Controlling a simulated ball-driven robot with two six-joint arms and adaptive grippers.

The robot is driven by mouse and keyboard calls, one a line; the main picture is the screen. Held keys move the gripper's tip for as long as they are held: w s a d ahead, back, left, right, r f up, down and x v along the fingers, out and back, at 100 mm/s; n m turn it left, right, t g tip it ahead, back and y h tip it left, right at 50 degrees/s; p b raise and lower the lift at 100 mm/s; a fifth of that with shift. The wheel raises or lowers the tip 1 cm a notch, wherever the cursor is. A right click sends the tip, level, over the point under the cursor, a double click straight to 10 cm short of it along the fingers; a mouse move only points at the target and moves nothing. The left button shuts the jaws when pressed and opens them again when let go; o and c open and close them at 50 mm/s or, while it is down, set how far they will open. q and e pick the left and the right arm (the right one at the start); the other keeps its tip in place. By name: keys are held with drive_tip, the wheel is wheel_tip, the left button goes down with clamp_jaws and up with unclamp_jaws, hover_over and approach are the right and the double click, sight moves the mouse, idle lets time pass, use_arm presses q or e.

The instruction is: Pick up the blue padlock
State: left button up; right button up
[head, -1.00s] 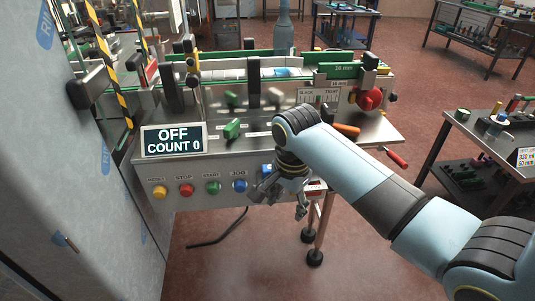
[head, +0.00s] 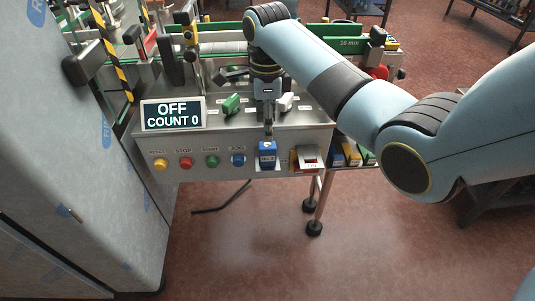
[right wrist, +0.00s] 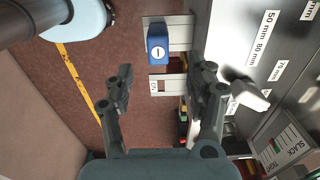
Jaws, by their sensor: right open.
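The blue padlock (head: 267,153) is on the front face of the steel control panel, right of the row of buttons. It has a white mark on its body. In the right wrist view the padlock (right wrist: 157,42) is ahead of the jaws, roughly in line with the gap between them. My right gripper (head: 268,128) is above the padlock in the head view and points down at it. In the wrist view its two fingers (right wrist: 162,78) are spread apart with nothing between them. My left gripper is not in view.
The panel (head: 215,140) carries yellow, red, green and blue buttons, an OFF COUNT 0 display (head: 173,113) and a green knob (head: 231,104). A red-and-white device (head: 308,158) is just right of the padlock. A wrapped cabinet (head: 75,170) stands left.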

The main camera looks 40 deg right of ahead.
sight(267, 145)
wheel_tip(267, 145, down, 10)
drive_tip(key=shift+s+r, duration=0.1)
drive_tip(key=shift+r, duration=0.15)
clamp_jaws()
idle(0.4)
